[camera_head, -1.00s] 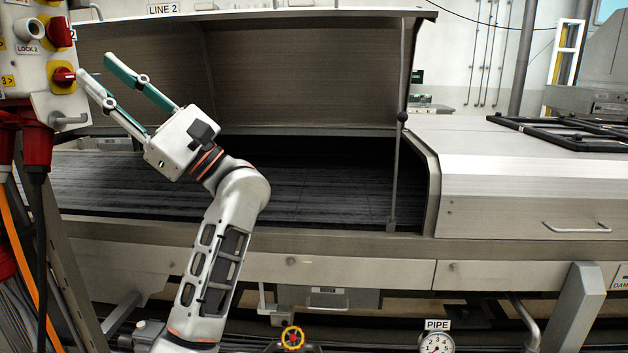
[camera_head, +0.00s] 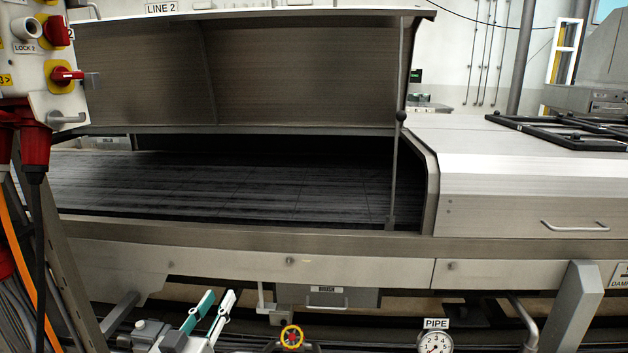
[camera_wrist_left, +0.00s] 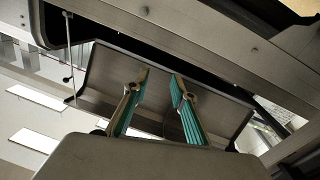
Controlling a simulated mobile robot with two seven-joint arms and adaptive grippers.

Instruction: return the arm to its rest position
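My left gripper (camera_head: 221,297) is low in the head view, left of centre, below the front edge of the dryer. Its teal-padded fingers point up and are apart, with nothing between them. In the left wrist view the two fingers (camera_wrist_left: 160,76) also stand apart and empty, with the raised hood behind them. The rest of my left arm is mostly out of the head view. My right gripper is in neither view.
The dryer hood (camera_head: 300,75) is raised above the dark belt (camera_head: 230,185). A switch panel with red handles (camera_head: 66,75) stands at left. A red-yellow valve wheel (camera_head: 291,337) and a pressure gauge (camera_head: 436,344) are low in front.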

